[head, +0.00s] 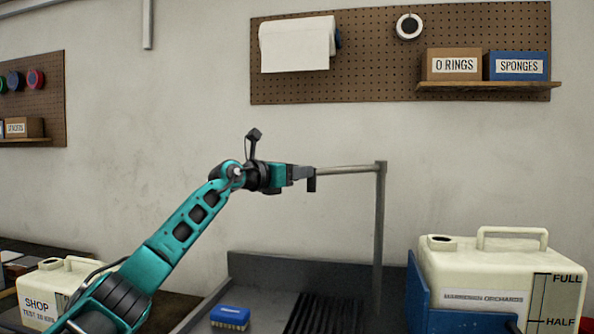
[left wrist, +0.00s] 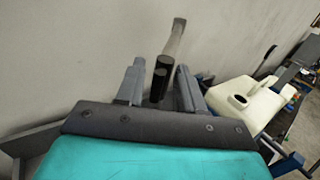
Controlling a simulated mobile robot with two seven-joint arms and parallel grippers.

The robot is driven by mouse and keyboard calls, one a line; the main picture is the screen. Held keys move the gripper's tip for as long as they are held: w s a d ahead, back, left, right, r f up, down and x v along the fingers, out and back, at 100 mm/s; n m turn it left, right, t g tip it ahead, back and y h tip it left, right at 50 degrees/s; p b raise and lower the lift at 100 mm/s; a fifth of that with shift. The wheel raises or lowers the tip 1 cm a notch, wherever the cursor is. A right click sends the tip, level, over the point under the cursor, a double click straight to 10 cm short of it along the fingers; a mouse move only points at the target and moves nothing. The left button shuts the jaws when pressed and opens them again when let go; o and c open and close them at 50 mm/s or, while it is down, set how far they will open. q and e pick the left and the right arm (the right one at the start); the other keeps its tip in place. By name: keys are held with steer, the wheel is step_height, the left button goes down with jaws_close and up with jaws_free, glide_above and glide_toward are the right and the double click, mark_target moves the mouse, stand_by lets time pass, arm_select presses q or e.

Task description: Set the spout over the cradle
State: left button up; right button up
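The spout (head: 348,170) is a grey metal pipe that runs level from the top of an upright post (head: 379,225), with a short dark end hanging down. The spout also shows in the left wrist view (left wrist: 176,38). My left gripper (head: 306,173) is at the dark end. In the left wrist view its fingers stand on either side of that end; I cannot tell whether they touch it. The blue cradle (head: 446,317) is at the lower right, against a cream tank (head: 490,262), right of the post. My right gripper is not in view.
A grey sink-like basin (head: 285,271) with a dark grate (head: 322,313) lies below the spout. A blue sponge-like block (head: 230,317) sits at its left. Another cream tank (head: 40,291) stands at the far left. A pegboard (head: 385,60) hangs on the wall above.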

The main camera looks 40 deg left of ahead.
arm_select(q)
jaws_close()
stand_by(0.6)
